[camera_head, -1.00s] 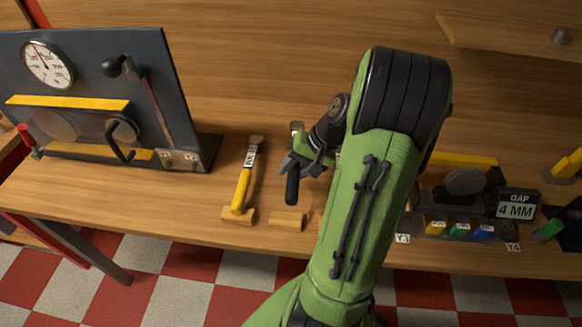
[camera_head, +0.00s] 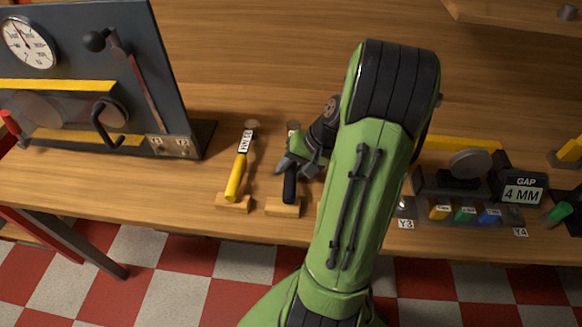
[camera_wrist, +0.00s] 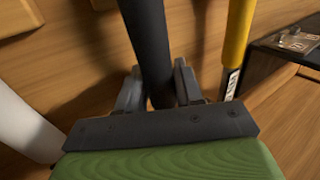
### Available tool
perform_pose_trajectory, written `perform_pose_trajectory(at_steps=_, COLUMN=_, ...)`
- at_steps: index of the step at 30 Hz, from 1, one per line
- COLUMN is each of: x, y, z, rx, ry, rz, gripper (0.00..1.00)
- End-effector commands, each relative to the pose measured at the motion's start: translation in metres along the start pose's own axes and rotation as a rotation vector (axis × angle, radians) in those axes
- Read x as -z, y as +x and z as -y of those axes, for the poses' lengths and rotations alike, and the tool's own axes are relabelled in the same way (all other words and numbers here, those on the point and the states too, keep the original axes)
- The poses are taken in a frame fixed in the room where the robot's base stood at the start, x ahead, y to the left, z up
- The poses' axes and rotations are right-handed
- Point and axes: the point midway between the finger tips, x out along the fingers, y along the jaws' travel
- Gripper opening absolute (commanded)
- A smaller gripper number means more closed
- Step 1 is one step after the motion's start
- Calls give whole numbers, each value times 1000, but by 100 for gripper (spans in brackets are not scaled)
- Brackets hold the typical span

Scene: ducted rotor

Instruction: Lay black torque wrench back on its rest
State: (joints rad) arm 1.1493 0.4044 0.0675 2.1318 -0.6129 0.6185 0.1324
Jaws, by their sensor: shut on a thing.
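The black torque wrench (camera_head: 290,184) is in my gripper (camera_head: 298,165), its dark handle pointing to the bench's front edge. Its handle end overlaps a small wooden rest (camera_head: 283,208) in the head view; I cannot tell whether they touch. In the wrist view the black handle (camera_wrist: 146,40) runs between the two fingers of my gripper (camera_wrist: 158,88), which is shut on it. My arm and gripper hide part of the wrench.
A yellow wrench (camera_head: 238,175) lies on its own wooden rest (camera_head: 233,203) just to the left. A dark gauge panel (camera_head: 140,60) stands further left. A white cylinder (camera_wrist: 25,125) is close in the wrist view. A gap fixture (camera_head: 470,190) stands to the right.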

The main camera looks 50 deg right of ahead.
Motion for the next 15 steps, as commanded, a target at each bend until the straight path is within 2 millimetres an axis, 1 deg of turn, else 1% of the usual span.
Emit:
perform_pose_trajectory(at_steps=6, x=0, y=6, z=-3, rx=1, ry=-2, rz=0, gripper=0)
perform_pose_trajectory(at_steps=12, x=0, y=6, z=-3, rx=1, ry=-2, rz=0, gripper=0)
perform_pose_trajectory(at_steps=13, x=0, y=6, z=-3, rx=1, ry=-2, rz=0, gripper=39)
perform_pose_trajectory(at_steps=15, x=0, y=6, z=-3, rx=1, ry=-1, rz=0, gripper=50)
